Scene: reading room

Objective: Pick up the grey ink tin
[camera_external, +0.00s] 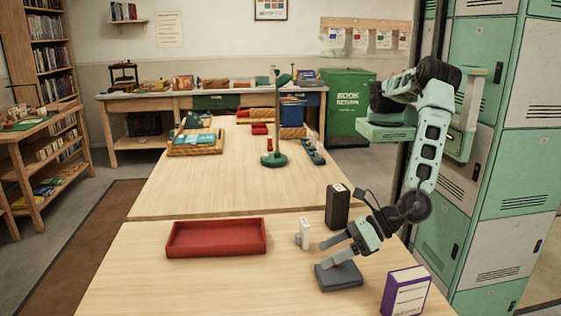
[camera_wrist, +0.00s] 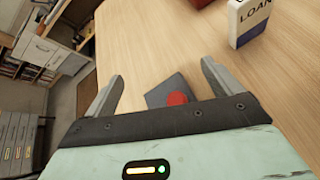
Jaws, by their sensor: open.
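The grey ink tin (camera_external: 341,277) is a flat, dark grey box lying on the near table, toward the right. In the wrist view the fingers of my gripper (camera_wrist: 162,71) stand wide apart with nothing held. Contact with the tin cannot be made out. The gripper body hides the tin's near part in the wrist view.
A red tray (camera_external: 216,239) lies to the left. A small white object (camera_external: 303,234) and a tall black box (camera_external: 337,206) stand behind the tin. A purple and white box (camera_external: 406,291) stands close at right. The table's front left is clear.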

